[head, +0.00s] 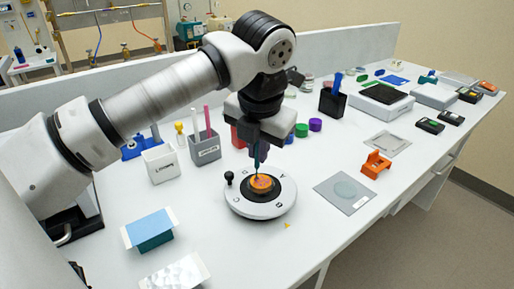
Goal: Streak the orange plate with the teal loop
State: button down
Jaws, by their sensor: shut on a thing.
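My gripper (258,150) points down above the round white turntable (238,205) in the head view. It is shut on the teal loop (257,155), a thin upright tool whose lower end reaches down to the orange plate (263,187). The orange plate sits on the dark centre of the turntable. I cannot tell whether the loop's tip touches the plate's surface. The gripper's fingers are small and dark here, and they partly hide the upper part of the loop.
A white holder (161,165) and a grey holder (206,151) with a pink stick stand left of the turntable. A teal box (150,230) is at front left. A grey mat (357,193) with a clear dish and an orange rack (376,165) lie to the right.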

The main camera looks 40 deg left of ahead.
jog(key=shift+w+d+b, duration=0.2)
jog(key=shift+w, duration=0.3)
jog(key=shift+w+d+b, duration=0.15)
jog(key=shift+w, duration=0.35)
dwell(0.8)
notch_tip(320, 180, up, 6)
jog(key=p, duration=0.3)
jog(key=shift+p, duration=0.4)
dwell(0.5)
jog(key=shift+r, duration=0.1)
